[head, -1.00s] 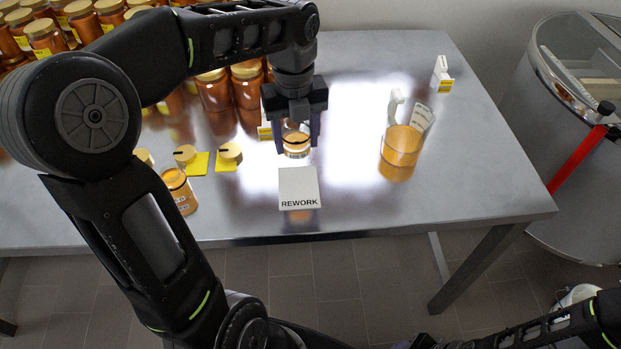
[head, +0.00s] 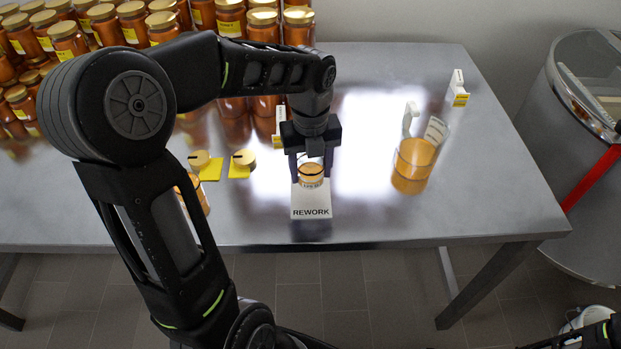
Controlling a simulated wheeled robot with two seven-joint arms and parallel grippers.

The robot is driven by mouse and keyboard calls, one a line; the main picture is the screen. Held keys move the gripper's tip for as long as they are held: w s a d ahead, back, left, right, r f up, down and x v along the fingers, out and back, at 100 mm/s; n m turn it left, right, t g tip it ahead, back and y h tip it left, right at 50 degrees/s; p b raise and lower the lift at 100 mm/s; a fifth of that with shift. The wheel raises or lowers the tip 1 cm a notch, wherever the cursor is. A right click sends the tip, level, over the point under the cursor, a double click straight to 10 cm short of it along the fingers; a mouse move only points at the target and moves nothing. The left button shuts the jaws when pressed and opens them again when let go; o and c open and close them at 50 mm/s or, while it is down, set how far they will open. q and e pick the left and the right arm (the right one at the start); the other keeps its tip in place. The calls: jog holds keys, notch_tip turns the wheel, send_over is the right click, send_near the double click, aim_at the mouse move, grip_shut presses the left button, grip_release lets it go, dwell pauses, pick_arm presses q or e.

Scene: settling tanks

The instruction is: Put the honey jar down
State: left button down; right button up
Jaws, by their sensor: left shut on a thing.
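My left gripper (head: 311,172) points down over the steel table and is shut on the honey jar (head: 312,176), a small jar with amber contents. The jar is upright in front of the white REWORK card (head: 311,204) as seen from above, overlapping its far part. I cannot tell whether the jar's base touches the card. The fingers hide parts of the jar's sides. My right gripper is not in view.
Several lidded jars (head: 130,22) crowd the back left. Two lids lie by yellow pads (head: 210,168), and another jar is partly behind my arm. A small white and yellow box (head: 457,92) stands at the back right.

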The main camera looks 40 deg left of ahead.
aim_at(311, 180)
pick_arm(q)
jog(key=shift+f, duration=1.8)
jog(key=shift+f, duration=0.2)
jog(key=c, duration=0.6)
grip_release()
jog(key=shift+o, duration=0.2)
jog(key=shift+r, duration=0.15)
notch_tip(311, 180, up, 12)
jog(key=shift+r, duration=0.1)
